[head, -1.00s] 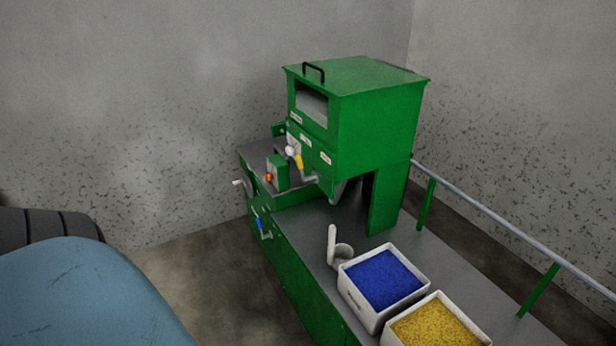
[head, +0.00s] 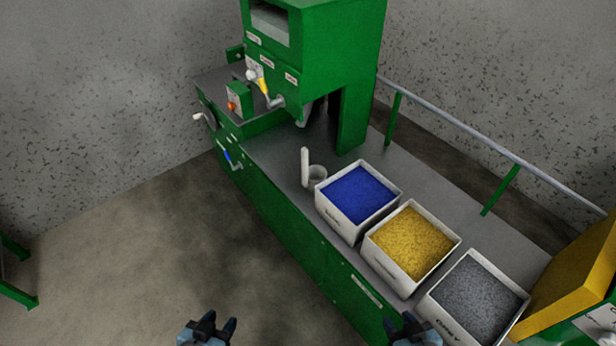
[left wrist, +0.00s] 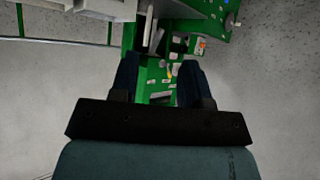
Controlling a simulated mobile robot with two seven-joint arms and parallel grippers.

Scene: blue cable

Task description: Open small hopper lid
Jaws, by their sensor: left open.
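The green hopper (head: 325,60) stands at the far end of the bench, with a window opening in its front. Its top and lid are cut off by the upper edge of the head view, so I cannot see how the lid stands. My left gripper (head: 208,326) is at the bottom edge of the head view, open and empty, well short of the machine. In the left wrist view its two dark fingers are apart (left wrist: 158,78), with green machine parts far beyond them. My right gripper (head: 411,326) is at the bottom edge, fingers apart, near the bench's front side.
On the grey bench top are a white scoop (head: 314,172) and bins of blue (head: 329,218), yellow (head: 377,257) and grey (head: 434,309) granules. A yellow block (head: 570,285) stands at the right. A rail (head: 450,122) runs behind.

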